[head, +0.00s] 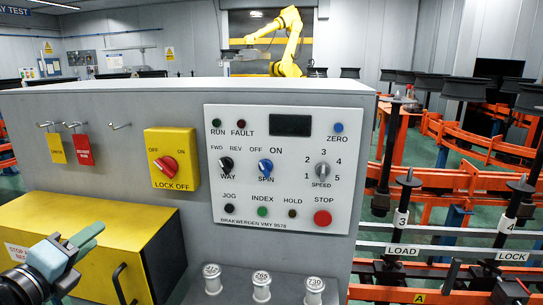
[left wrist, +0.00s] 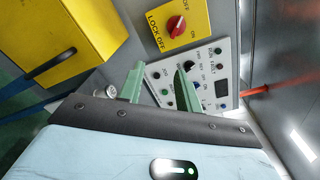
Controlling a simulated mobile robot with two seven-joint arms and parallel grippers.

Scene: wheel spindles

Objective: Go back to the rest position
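My left gripper (head: 82,238) shows at the lower left of the head view, in front of the yellow box and below the panel level. In the left wrist view its two green fingers (left wrist: 160,82) stand apart with nothing between them, so it is open and empty. It touches nothing that I can see. The control panel (head: 283,168) with its knobs and buttons is up and to the right of it. The yellow lock-off switch (head: 171,164) is on the grey cabinet left of the panel. My right gripper is not in either view.
A yellow box (head: 95,225) with a black handle juts from the cabinet (head: 370,105) close to my left gripper. Red and yellow tags (head: 84,150) hang on hooks above it. Three labelled silver posts (head: 262,287) stand below the panel. Orange racks and levers (head: 402,195) fill the right side.

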